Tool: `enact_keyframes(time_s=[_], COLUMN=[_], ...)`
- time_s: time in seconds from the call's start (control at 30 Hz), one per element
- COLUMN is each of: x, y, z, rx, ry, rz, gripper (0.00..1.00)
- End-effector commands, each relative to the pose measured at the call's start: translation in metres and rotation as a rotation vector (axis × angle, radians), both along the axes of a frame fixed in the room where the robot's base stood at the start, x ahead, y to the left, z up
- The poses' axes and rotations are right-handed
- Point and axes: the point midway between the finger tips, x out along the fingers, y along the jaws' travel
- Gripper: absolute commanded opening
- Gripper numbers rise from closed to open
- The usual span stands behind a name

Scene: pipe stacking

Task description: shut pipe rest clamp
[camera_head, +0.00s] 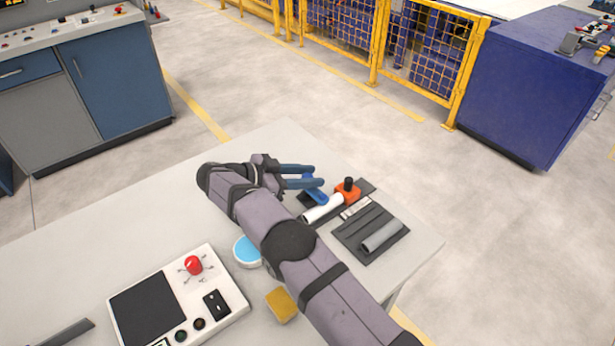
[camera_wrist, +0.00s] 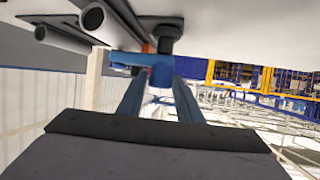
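The pipe rest clamp has an orange block with a black knob (camera_head: 347,186) and a blue lever (camera_head: 315,198) that lies low to its left. A white pipe (camera_head: 322,209) lies in the rest beside it. My gripper (camera_head: 318,176) is above and behind the lever in the head view, with its two blue fingers spread and pointing right. In the wrist view my gripper (camera_wrist: 160,80) has nothing gripped between its fingers. A blue part (camera_wrist: 150,62), which looks like the lever, shows just beyond the fingertips; whether they touch it I cannot tell.
A dark grooved rack (camera_head: 358,240) holds a grey pipe (camera_head: 382,235) in front of the clamp. A control box with a red button (camera_head: 193,265), a blue round dish (camera_head: 246,252) and a yellow block (camera_head: 281,305) are on the table. The far table corner is clear.

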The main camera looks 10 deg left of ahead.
Motion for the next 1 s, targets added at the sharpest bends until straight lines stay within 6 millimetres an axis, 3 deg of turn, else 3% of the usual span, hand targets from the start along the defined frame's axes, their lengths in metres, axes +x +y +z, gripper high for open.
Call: enact_keyframes(time_s=[0.37, 1.0], x=[0.000, 0.000], y=[0.001, 0.000], z=[0.006, 0.093], rx=[0.002, 0.002], ry=[0.002, 0.001], rz=[0.001, 0.001], gripper=[0.32, 0.32])
